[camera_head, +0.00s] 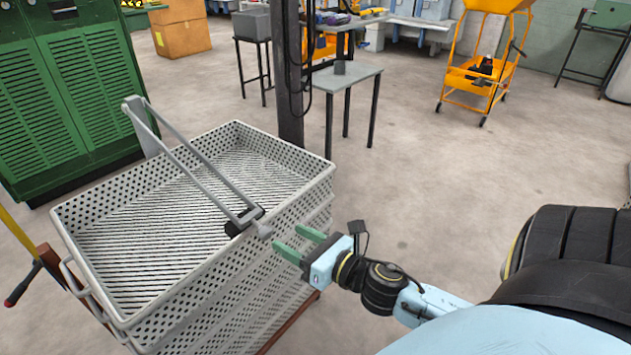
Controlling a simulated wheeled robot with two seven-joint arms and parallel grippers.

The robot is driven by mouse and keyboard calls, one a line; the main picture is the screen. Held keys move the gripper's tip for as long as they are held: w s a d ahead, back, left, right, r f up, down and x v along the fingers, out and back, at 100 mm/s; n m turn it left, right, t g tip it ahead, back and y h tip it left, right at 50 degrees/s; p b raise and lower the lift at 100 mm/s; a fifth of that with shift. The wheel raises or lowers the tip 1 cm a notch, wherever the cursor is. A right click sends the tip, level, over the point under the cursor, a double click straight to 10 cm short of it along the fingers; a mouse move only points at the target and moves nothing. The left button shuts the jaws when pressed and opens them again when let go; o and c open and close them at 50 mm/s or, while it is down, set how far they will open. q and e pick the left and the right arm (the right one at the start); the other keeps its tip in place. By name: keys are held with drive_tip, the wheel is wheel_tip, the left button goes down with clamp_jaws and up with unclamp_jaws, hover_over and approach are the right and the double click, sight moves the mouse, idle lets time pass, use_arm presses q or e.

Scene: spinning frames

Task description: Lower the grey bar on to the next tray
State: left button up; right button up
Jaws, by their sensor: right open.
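The grey bar (200,178) is a pair of parallel rods that crosses above the top tray (95,190) from upper left to lower right. A flat grey plate (147,128) is at its far end. A black block (243,221) and a rounded grey knob (265,231) are at its near end, by the tray's right rim. The tray is grey, perforated, slatted inside and looks empty. I cannot tell whether the far end touches the rim. My right gripper (285,241) is open, its green fingers just right of the knob, holding nothing. My left gripper is out of view.
More grey trays (235,322) are stacked under the top one. A dark post (289,75) stands behind the stack, with a small grey table (345,77) beyond. A green cabinet (75,100) is at the left. The floor at centre right is clear, up to an orange trolley (470,77).

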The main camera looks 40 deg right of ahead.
drive_tip(key=shift+s+d+r, duration=0.1)
drive_tip(key=shift+s+d, duration=0.1)
drive_tip(key=shift+s, duration=1.05)
drive_tip(key=shift+s+d+r, duration=0.1)
drive_tip(key=shift+s+d, duration=0.1)
drive_tip(key=shift+s, duration=1.05)
drive_tip(key=shift+f, duration=0.1)
